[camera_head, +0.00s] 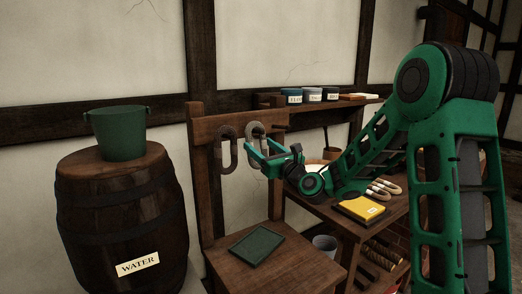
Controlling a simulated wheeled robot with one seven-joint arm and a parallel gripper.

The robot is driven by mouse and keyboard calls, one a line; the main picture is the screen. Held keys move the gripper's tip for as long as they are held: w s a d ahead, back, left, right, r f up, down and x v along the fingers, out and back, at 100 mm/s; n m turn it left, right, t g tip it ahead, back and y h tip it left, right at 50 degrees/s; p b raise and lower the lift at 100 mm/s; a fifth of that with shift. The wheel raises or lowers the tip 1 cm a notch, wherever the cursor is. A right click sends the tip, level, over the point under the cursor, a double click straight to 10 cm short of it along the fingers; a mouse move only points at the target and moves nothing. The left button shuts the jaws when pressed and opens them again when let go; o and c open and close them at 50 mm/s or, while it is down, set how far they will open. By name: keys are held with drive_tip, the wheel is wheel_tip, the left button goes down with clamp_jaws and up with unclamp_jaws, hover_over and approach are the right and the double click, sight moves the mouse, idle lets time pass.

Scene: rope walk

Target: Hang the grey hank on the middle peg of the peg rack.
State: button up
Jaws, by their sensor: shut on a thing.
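The grey hank (256,130) is a pale upright loop in front of the wooden peg rack (207,131), near the middle of its board. My gripper (257,157) is shut on the lower part of this hank, its green fingers coming in from the right. A darker brown-grey hank (221,152) hangs from the rack just to the left. The middle peg is hidden behind the grey hank and my gripper. I cannot tell whether the loop is around the peg or in front of it.
A barrel marked WATER (119,215) with a green bucket (118,133) stands at the left. A dark green slab (256,247) lies on the wooden seat below the rack. A bench at the right holds a yellow block (360,207) and pale hanks (383,189). Labelled tins (312,94) stand on a shelf.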

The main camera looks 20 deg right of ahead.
drive_tip(key=shift+f, duration=0.25)
drive_tip(key=o, duration=1.3)
